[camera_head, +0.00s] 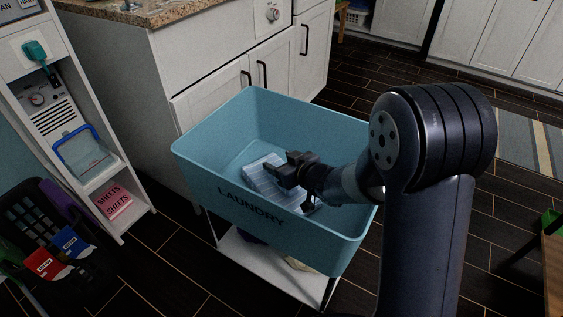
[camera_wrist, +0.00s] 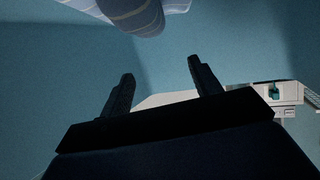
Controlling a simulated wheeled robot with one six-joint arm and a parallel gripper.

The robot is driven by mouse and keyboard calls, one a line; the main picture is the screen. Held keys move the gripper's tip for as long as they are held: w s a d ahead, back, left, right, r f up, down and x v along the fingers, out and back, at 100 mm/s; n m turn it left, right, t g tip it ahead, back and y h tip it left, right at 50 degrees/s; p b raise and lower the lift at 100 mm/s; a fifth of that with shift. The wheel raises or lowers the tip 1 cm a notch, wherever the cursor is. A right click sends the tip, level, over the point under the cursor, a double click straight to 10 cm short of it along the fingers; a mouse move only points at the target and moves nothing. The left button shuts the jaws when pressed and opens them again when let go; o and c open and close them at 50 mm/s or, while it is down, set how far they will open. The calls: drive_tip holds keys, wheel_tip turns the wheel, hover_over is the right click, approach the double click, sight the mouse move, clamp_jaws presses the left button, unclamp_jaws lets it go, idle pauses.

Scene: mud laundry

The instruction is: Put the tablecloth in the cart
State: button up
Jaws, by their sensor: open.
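The cart (camera_head: 190,160) is a light blue tub marked LAUNDRY on a white frame with a lower shelf. A folded pale blue-and-white striped cloth, which looks like the tablecloth (camera_head: 262,180), lies inside it, partly hidden by my gripper. My gripper (camera_head: 291,172) is inside the tub's outline, over the cloth. In the wrist view the two fingers (camera_wrist: 158,88) are apart with nothing between them. The striped cloth (camera_wrist: 135,14) shows at the top of that view, apart from the fingertips. Blue tub wall fills much of the background.
White cabinets (camera_head: 215,105) with a granite counter stand behind the cart. A white shelf unit (camera_head: 125,215) and a dark basket (camera_head: 75,275) with red and blue items are at the left. Cloths lie on the cart's lower shelf.

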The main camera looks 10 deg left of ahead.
drive_tip(key=p+v, duration=0.2)
drive_tip(key=v, duration=0.5)
drive_tip(key=shift+d+r, duration=0.2)
drive_tip(key=shift+r, duration=0.1)
drive_tip(key=shift+s, duration=0.15)
